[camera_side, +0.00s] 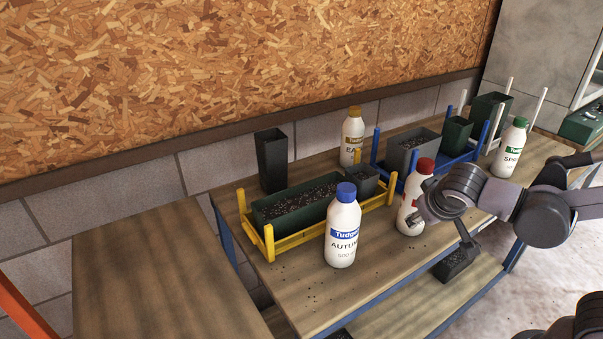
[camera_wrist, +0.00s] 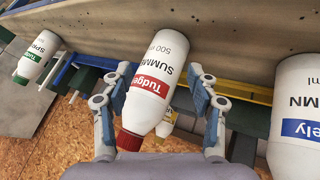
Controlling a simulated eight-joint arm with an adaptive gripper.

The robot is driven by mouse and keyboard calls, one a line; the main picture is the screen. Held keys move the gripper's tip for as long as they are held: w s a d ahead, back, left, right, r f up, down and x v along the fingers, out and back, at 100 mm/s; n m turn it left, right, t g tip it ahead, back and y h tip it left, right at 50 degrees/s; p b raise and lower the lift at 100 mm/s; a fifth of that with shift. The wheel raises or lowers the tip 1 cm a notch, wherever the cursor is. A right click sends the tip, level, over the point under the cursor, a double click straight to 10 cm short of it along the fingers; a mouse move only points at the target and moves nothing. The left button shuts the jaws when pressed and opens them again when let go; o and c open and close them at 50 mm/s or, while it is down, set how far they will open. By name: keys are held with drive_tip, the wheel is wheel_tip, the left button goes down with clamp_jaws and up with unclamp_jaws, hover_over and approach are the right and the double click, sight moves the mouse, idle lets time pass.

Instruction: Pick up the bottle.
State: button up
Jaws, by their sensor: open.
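The white bottle with a red cap and red label (camera_side: 411,193) stands upright on the wooden table. In the wrist view this bottle (camera_wrist: 158,68) appears upside down, with its red cap toward the lower edge. My gripper (camera_side: 428,208) is at the bottle's right side in the side view and hides part of it. In the wrist view my gripper (camera_wrist: 163,92) is open, with one finger on each side of the bottle. The left finger looks very close to it, and there is a gap at the right finger. Contact cannot be told.
A blue-capped bottle (camera_side: 342,228) stands left of the red-capped one, a yellow-capped bottle (camera_side: 352,136) behind, a green-capped bottle (camera_side: 510,150) to the right. A yellow rack (camera_side: 268,243) and blue rack (camera_side: 376,150) hold dark pots. The table's front left is clear.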

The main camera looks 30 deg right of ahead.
sight(424, 166)
drive_tip(key=w+a+r+m+t+h, duration=0.1)
drive_tip(key=a+r+m+t+h, duration=0.2)
drive_tip(key=a+r+m+h, duration=0.5)
drive_tip(key=shift+w+d+f+m+h, duration=0.1)
drive_tip(key=shift+w+d+m+h, duration=0.2)
drive_tip(key=shift+w+d, duration=1.2)
drive_tip(key=shift+w+d+f+m+h, duration=0.1)
drive_tip(key=shift+w+d+m+h, duration=0.2)
drive_tip(key=shift+d, duration=2.35)
drive_tip(key=shift+w+d+m+h, duration=0.3)
drive_tip(key=shift+w+d, duration=0.6)
drive_tip(key=shift+d, duration=1.15)
clamp_jaws()
